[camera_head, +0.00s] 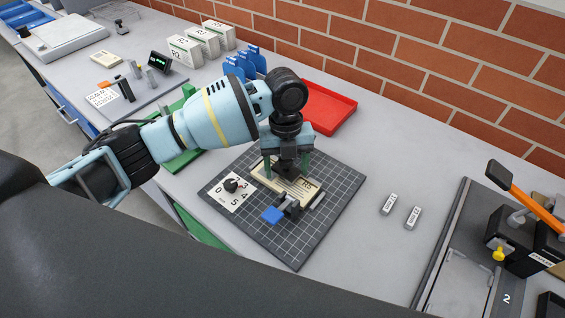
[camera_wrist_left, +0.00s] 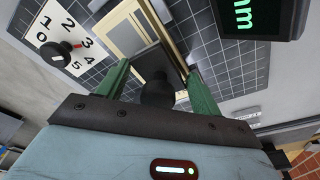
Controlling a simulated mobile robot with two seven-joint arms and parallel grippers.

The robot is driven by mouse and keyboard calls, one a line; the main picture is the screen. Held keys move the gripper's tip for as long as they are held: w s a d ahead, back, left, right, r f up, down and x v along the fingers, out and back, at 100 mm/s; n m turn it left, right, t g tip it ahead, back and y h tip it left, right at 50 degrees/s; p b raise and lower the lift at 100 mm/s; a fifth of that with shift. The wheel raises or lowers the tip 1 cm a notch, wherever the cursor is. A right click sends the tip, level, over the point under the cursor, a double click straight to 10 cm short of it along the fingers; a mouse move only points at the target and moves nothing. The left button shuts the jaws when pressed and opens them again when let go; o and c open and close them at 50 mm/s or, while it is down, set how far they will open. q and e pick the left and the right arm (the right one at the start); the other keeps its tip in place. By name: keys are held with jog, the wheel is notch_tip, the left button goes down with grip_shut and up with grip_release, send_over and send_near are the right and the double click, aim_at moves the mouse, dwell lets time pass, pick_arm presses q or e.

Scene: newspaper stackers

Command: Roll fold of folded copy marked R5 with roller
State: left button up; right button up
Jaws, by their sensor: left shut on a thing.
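My right gripper is not in view.
Bench between is clear.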

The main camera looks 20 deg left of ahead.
pick_arm(q)
jog(key=shift+s+d, duration=0.2)
jog(key=shift+d, duration=0.1)
jog(key=shift+s+d, duration=0.2)
jog(key=shift+d, duration=0.45)
jog(key=shift+d, duration=0.1)
jog(key=shift+s+d+p, duration=0.25)
jog(key=shift+d+p, duration=0.05)
jog(key=shift+d, duration=0.4)
jog(key=shift+r, duration=0.1)
jog(key=shift+r+p, duration=0.35)
jog(key=shift+r, duration=3.2)
